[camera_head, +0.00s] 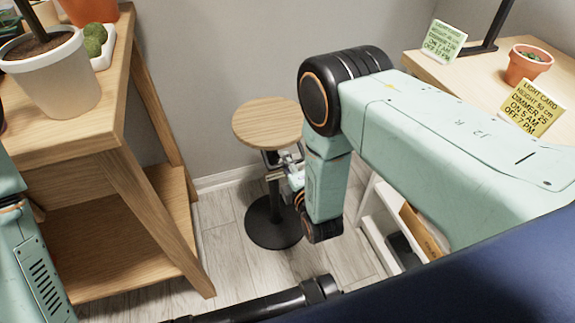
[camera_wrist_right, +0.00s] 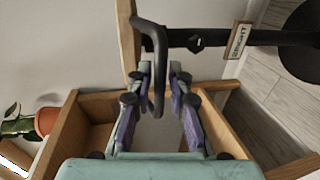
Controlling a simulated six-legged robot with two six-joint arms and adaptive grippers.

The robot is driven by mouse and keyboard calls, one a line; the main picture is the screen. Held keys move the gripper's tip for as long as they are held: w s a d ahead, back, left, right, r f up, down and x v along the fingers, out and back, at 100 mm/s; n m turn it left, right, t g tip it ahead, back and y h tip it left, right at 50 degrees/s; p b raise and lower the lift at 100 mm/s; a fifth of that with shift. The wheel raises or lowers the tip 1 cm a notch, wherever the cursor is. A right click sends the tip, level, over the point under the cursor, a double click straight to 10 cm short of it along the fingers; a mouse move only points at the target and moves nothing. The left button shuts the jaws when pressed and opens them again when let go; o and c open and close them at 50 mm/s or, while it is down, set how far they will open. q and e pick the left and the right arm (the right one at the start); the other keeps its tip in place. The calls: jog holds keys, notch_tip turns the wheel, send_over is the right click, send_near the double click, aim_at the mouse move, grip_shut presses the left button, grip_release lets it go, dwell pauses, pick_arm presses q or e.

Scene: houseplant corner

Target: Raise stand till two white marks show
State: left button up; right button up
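The stand has a round wooden top (camera_head: 268,122), a black pole and a round black base (camera_head: 273,224) on the floor. In the right wrist view the stand lies sideways, with its black pole (camera_wrist_right: 215,38) running right. A bent black handle (camera_wrist_right: 158,60) sits near the top. My right gripper (camera_wrist_right: 160,72) is around this handle, a finger on each side, with slight gaps showing. In the head view the right gripper (camera_head: 290,168) is partly hidden by my arm. White marks on the pole cannot be made out. My left gripper is out of view.
A wooden plant shelf (camera_head: 165,215) stands left of the stand, with a white pot (camera_head: 58,80) on top. A table (camera_head: 480,72) at right holds a green card (camera_head: 443,41), a yellow card (camera_head: 532,107) and a terracotta pot (camera_head: 523,66). A small label (camera_wrist_right: 238,40) hangs by the pole.

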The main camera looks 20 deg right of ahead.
grip_shut()
dwell(0.6)
